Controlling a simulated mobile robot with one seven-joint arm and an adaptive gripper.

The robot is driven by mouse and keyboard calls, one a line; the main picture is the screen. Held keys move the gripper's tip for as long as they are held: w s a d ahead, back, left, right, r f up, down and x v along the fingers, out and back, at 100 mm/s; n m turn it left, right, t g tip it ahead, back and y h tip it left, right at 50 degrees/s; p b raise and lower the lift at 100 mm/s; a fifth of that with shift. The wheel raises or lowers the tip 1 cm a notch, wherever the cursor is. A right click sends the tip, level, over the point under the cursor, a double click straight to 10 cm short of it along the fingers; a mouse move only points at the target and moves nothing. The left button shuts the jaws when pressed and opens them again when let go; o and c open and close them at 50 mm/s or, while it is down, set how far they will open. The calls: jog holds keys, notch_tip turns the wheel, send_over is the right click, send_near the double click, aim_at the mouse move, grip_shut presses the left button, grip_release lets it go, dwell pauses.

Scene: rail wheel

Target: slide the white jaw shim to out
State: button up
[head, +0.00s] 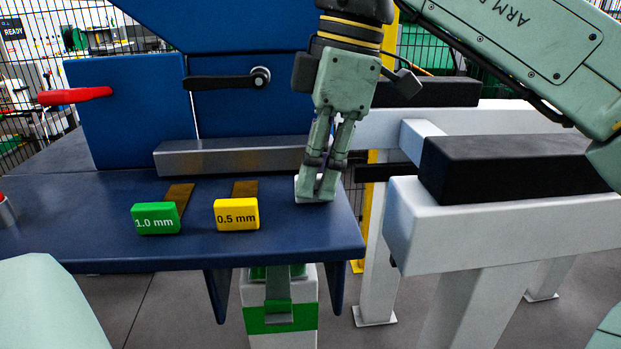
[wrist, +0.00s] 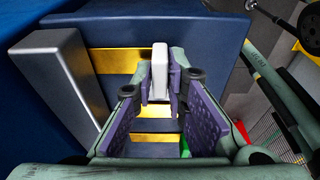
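The white jaw shim (head: 299,187) stands at the right end of the blue bench, just in front of the grey jaw bar. In the head view my gripper (head: 317,190) points down over it, and its fingertips hide most of the white block. In the wrist view the upright white block (wrist: 160,72) sits between the fingertips of my gripper (wrist: 161,80). The fingertips appear closed against its two faces. A brass strip (wrist: 118,61) runs left from it toward the jaw bar. Its printed label is not visible.
A yellow 0.5 mm shim (head: 237,214) and a green 1.0 mm shim (head: 156,218) stand to the left on the blue bench (head: 100,245). The grey jaw bar (head: 230,157) lies behind. A white frame with black pads (head: 505,167) stands to the right, across a gap.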

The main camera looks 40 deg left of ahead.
grip_shut()
jog(key=shift+s, duration=0.1)
jog(key=shift+s+d, duration=1.2)
jog(key=shift+d, duration=0.3)
jog(key=shift+s+d, duration=0.1)
jog(key=shift+d, duration=0.05)
jog(key=o, duration=0.7)
grip_release()
jog(key=shift+r+p, duration=0.1)
jog(key=shift+p, duration=0.25)
